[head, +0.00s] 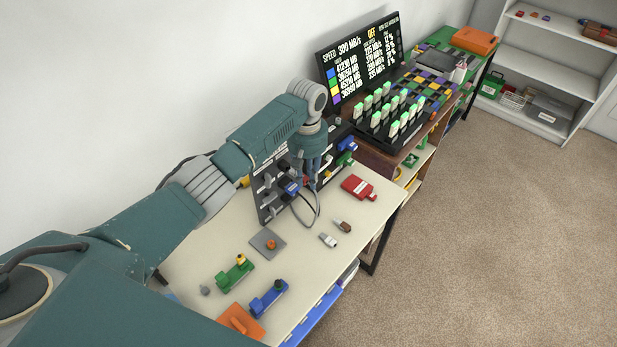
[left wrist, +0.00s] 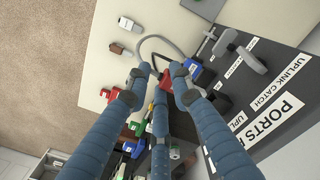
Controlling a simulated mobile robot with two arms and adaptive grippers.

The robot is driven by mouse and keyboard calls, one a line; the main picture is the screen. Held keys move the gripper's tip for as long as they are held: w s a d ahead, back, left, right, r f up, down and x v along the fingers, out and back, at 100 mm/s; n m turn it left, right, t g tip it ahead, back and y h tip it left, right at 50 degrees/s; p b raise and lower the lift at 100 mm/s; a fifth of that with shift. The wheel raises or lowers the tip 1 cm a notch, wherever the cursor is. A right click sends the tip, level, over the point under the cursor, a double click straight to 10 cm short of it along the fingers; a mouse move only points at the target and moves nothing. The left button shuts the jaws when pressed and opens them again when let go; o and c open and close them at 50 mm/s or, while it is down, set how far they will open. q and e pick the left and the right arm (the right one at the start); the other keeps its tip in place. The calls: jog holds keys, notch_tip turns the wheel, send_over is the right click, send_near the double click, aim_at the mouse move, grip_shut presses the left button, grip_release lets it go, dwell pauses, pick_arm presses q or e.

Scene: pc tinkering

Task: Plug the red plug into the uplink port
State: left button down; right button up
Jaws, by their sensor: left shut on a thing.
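My left gripper (head: 311,177) is at the dark port panel (head: 268,183) on the table, its fingers pointing down. In the left wrist view its blue fingers (left wrist: 155,85) are closed around the red plug (left wrist: 167,80), of which only a little shows between the fingertips. A grey cable (head: 317,212) loops from there over the table. The panel carries labels reading "PORTS" and "UPLINK CATCH" (left wrist: 278,82), with a grey lever (left wrist: 240,50) beside them. The uplink port itself is hidden behind the fingers. I cannot tell whether the plug touches the panel. My right gripper is not in view.
A blue plug (head: 293,188) is at the panel, close to the fingers. A red part (head: 358,187), a white-grey connector (head: 328,240), a green part (head: 235,273) and a blue part (head: 268,299) lie on the table (head: 300,275). A monitor (head: 360,62) stands behind.

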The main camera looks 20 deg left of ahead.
pick_arm(q)
jog(key=shift+w+a+b, duration=0.3)
jog(key=shift+w+a, duration=0.05)
jog(key=shift+a, duration=0.55)
jog(key=shift+w+a+b, duration=0.25)
jog(key=shift+w+a, duration=0.05)
jog(key=shift+a, duration=0.55)
jog(key=c, duration=1.4)
grip_release()
jog(key=shift+a, duration=0.1)
jog(key=shift+c, duration=0.2)
jog(key=shift+r+p, duration=0.8)
jog(key=shift+r, duration=1.75)
